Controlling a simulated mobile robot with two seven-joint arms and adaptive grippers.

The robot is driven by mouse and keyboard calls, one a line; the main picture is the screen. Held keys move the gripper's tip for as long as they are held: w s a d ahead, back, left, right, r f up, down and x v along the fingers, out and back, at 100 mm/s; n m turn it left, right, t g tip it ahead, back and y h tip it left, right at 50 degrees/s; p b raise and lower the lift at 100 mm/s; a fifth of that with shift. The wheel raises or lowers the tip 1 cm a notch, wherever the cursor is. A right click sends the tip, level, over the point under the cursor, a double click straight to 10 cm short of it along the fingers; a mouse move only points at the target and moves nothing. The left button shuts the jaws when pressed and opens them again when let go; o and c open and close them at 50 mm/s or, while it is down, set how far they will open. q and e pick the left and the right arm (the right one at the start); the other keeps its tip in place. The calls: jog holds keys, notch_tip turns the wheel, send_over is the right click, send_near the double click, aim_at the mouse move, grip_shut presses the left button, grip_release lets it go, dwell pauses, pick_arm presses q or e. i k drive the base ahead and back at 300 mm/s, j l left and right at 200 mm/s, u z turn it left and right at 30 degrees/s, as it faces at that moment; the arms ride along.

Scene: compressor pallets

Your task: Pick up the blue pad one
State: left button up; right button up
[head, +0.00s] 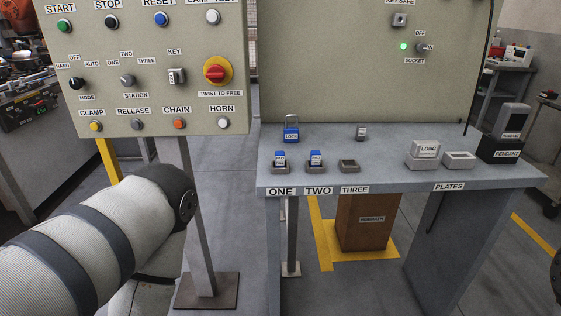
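A small blue block with a pale label, likely blue pad one (280,157), stands in a grey holder (281,169) above the ONE label on the grey bench (385,181). A similar blue block (316,157) stands in the holder above the TWO label. The holder above the THREE label (348,166) looks empty. My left arm comes in from the left, in front of and left of the bench. Neither of my grippers is visible.
A blue padlock marked LOCK (291,134) stands behind the holders. A box marked LONG (425,149), a grey tray (458,158) and a pendant holder (500,151) are at right. A button panel (145,106) on a post stands left of the bench.

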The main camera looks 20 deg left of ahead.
aim_at(279, 154)
jog(key=i+j, duration=0.9)
jog(key=j, duration=0.1)
